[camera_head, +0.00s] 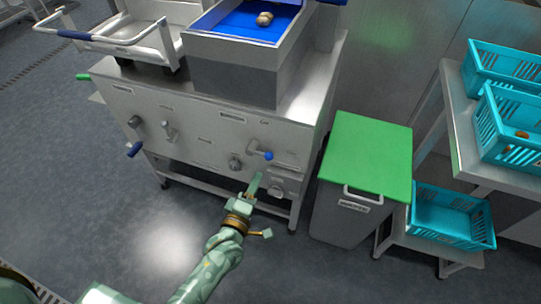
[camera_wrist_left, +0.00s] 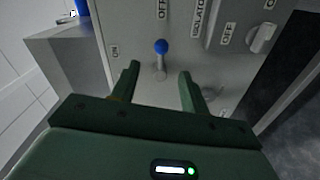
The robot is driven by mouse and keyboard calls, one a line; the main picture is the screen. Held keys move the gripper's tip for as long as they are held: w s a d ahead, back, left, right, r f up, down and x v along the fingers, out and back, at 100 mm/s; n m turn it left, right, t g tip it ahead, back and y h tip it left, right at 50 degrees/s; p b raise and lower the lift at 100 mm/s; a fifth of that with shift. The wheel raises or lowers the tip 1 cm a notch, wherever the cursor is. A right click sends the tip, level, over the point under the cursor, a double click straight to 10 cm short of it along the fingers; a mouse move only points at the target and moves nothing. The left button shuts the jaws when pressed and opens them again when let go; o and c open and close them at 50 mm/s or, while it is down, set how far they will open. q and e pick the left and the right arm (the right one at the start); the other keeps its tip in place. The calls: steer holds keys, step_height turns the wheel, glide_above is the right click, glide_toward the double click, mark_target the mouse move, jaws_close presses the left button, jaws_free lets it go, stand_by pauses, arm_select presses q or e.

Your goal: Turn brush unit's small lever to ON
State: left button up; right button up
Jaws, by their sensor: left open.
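The small lever with a blue ball knob (camera_head: 267,155) sticks out to the right from the grey machine's front panel (camera_head: 205,135). In the left wrist view the blue-knobbed lever (camera_wrist_left: 161,48) points up toward an OFF label; an ON label is to its left. My left gripper (camera_head: 256,184) is just below the lever in the head view. In the left wrist view its two fingers (camera_wrist_left: 159,80) are apart, and the lever shows between and beyond the tips. Contact cannot be seen. My right gripper is not in view.
A rotary switch (camera_wrist_left: 263,38) sits near the ISOLATOR label. A green-lidded bin (camera_head: 366,155) stands close right of the machine, with teal crates (camera_head: 450,215) beyond. Open floor (camera_head: 90,200) lies at left.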

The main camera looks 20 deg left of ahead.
mark_target(269, 155)
arm_select(q)
steer(key=w+b, duration=0.1)
steer(key=w, duration=0.2)
steer(key=w+b, duration=0.1)
steer(key=w, duration=0.3)
steer(key=w+f+b, duration=0.1)
steer(key=w+b, duration=0.1)
steer(key=w, duration=0.2)
steer(key=shift+d, duration=0.15)
steer(key=shift+w, duration=0.3)
steer(key=shift+w+r, duration=0.2)
jaws_close()
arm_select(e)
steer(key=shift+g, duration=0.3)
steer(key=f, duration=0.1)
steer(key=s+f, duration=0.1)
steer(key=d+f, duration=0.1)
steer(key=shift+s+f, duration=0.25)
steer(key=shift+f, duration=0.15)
